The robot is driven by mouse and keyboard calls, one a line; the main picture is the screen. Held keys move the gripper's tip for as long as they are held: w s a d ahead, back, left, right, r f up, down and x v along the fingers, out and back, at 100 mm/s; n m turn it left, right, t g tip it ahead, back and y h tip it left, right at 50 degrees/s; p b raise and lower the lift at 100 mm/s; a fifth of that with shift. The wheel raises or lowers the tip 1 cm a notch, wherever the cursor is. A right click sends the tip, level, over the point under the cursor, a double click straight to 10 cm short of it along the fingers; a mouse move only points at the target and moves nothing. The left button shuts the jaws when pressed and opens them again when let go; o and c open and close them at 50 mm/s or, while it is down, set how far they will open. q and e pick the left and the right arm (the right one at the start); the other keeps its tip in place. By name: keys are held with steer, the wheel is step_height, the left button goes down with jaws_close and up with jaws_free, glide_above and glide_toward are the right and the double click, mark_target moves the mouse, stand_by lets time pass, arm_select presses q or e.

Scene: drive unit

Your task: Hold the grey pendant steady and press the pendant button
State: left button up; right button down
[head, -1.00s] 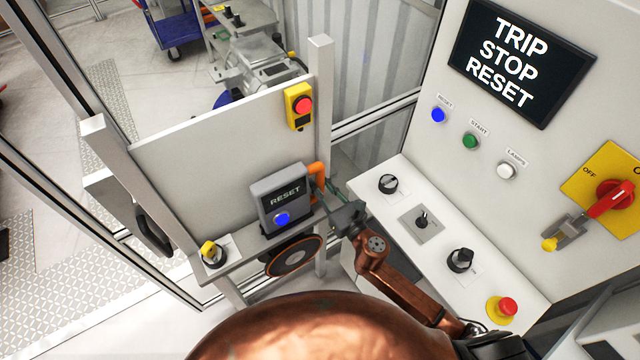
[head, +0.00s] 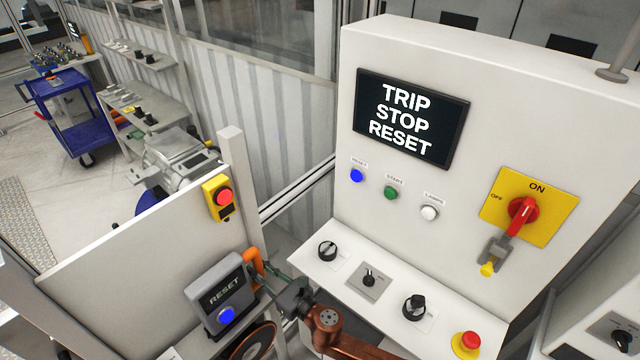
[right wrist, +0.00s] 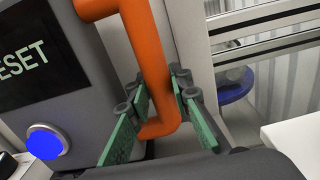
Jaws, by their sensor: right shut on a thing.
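The grey pendant (head: 211,298) sits on a ledge at the lower left of the head view, with a dark RESET label and a blue button (head: 226,315). The button also shows in the right wrist view (right wrist: 47,141). An orange handle (head: 252,268) is on the pendant's right side. My right gripper (head: 275,280) is shut on this handle. In the right wrist view its green finger pads (right wrist: 160,120) lie on either side of the orange handle (right wrist: 152,60). My left gripper is not in view.
The control cabinet (head: 470,110) with a TRIP STOP RESET screen (head: 411,118) stands right. Its sloped console (head: 340,272) carries knobs and a red stop button (head: 466,344). A yellow box with a red button (head: 219,197) hangs on the panel above the pendant.

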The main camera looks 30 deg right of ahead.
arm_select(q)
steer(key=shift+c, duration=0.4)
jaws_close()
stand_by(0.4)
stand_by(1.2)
